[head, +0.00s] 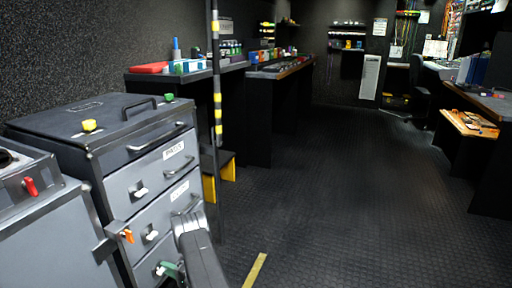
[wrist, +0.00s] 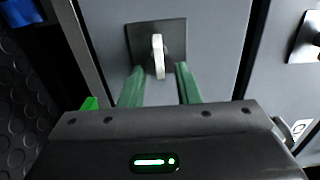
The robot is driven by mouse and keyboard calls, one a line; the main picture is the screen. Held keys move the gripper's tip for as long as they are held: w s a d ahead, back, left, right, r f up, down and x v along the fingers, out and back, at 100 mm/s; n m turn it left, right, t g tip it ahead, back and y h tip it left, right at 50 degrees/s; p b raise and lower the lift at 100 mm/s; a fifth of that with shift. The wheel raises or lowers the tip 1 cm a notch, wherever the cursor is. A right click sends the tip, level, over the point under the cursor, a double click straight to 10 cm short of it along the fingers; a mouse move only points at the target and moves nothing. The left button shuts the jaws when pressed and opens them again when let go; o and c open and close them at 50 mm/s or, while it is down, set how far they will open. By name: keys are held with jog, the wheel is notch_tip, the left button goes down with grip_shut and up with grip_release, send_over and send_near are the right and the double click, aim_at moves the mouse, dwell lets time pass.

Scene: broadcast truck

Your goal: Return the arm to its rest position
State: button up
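My gripper (wrist: 160,72) has two green fingers, spread apart with a clear gap between them. In the wrist view a white latch handle (wrist: 158,55) on a dark plate stands on a grey panel just beyond the fingertips, in line with the gap. The fingers do not appear to touch it. In the head view my arm (head: 201,258) reaches down at the lower middle, and the green gripper (head: 172,270) is close to the lower drawer front of the grey cabinet (head: 118,168). Part of the gripper is hidden by the arm.
The cabinet has several labelled drawers with white latches and an orange latch (head: 127,236). A grey case with a red latch (head: 30,187) stands at left. A striped pole (head: 216,110) rises beside the cabinet. The dark floor (head: 330,190) to the right is clear.

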dwell(0.3)
jog(key=p+v, duration=0.5)
jog(key=v, duration=0.8)
jog(key=w+a+r+n+b, duration=0.1)
jog(key=w+a+n+b, duration=0.3)
jog(key=a+n, duration=0.5)
jog(key=shift+w+a+r+b, duration=0.15)
jog(key=shift+a+b, duration=0.3)
jog(key=shift+a, duration=1.15)
